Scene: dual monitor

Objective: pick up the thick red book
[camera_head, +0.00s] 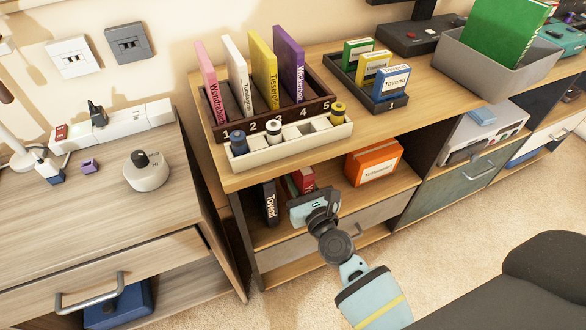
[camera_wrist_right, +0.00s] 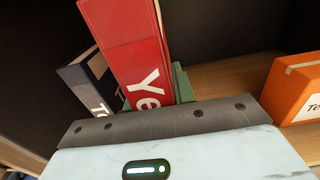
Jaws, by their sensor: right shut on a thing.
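The thick red book (camera_head: 304,179) stands in the open shelf of the wooden cabinet, partly hidden behind my right gripper (camera_head: 308,203). In the right wrist view the red book (camera_wrist_right: 128,42) rises tilted beyond the palm of my gripper, with white letters on its spine. My right gripper is shut on the red book; its fingertips are mostly hidden. A dark navy book (camera_head: 269,203) stands to the left of it, also seen in the right wrist view (camera_wrist_right: 84,75). My left gripper is not in view.
An orange box (camera_head: 374,162) sits to the right in the same shelf, with clear shelf floor between. The cabinet top (camera_head: 230,181) overhangs the shelf. On it stand a dark book holder (camera_head: 325,78) with several books and a cream tray (camera_head: 289,146).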

